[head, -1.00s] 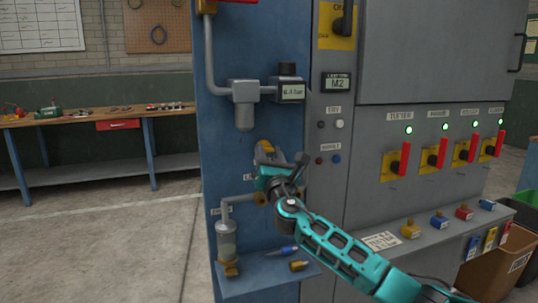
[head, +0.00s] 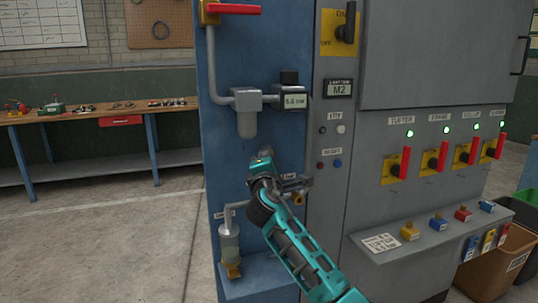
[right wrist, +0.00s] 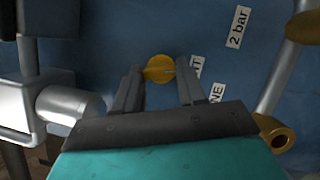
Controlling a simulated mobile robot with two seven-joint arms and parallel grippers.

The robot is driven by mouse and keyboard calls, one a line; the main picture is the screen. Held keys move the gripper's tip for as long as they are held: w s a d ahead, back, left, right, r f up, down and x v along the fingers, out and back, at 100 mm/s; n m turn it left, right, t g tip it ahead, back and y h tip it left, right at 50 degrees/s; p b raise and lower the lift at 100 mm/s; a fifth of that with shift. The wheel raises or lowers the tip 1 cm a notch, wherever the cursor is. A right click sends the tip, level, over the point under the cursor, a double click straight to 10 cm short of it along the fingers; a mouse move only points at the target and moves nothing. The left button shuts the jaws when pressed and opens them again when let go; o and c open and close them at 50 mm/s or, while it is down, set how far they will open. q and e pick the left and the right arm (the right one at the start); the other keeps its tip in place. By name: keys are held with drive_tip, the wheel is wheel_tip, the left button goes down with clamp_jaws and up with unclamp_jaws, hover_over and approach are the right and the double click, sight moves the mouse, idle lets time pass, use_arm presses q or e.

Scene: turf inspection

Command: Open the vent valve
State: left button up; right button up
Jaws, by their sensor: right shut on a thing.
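The vent valve shows in the right wrist view as a round brass-yellow knob (right wrist: 158,67) on the blue panel, beside a partly covered label ending in "NT". My right gripper (right wrist: 160,72) has its two fingers either side of the knob and is shut on it. In the head view my right gripper (head: 290,181) is at the blue panel, below the grey filter unit, and its fingers and arm hide most of the valve. My left gripper is not in view.
A pressure gauge (head: 292,101) sits above my gripper, with a red lever (head: 238,9) higher up. Labels including "2 bar" (right wrist: 237,27) and a brass fitting (right wrist: 275,134) surround the knob. A grey cabinet (head: 385,220) stands right.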

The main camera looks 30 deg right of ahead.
use_arm(q)
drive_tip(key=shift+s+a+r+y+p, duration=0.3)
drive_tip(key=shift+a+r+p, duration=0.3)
drive_tip(key=shift+p, duration=0.65)
use_arm(e)
drive_tip(key=m+g, duration=0.1)
drive_tip(key=m, duration=0.3)
drive_tip(key=shift+r+y, duration=0.15)
drive_tip(key=shift+y, duration=0.15)
drive_tip(key=o, duration=1.1)
drive_tip(key=shift+c, duration=0.2)
use_arm(q)
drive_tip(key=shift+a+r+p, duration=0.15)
drive_tip(key=shift+p, duration=0.15)
use_arm(e)
drive_tip(key=v, duration=1.3)
drive_tip(key=shift+r, duration=0.2)
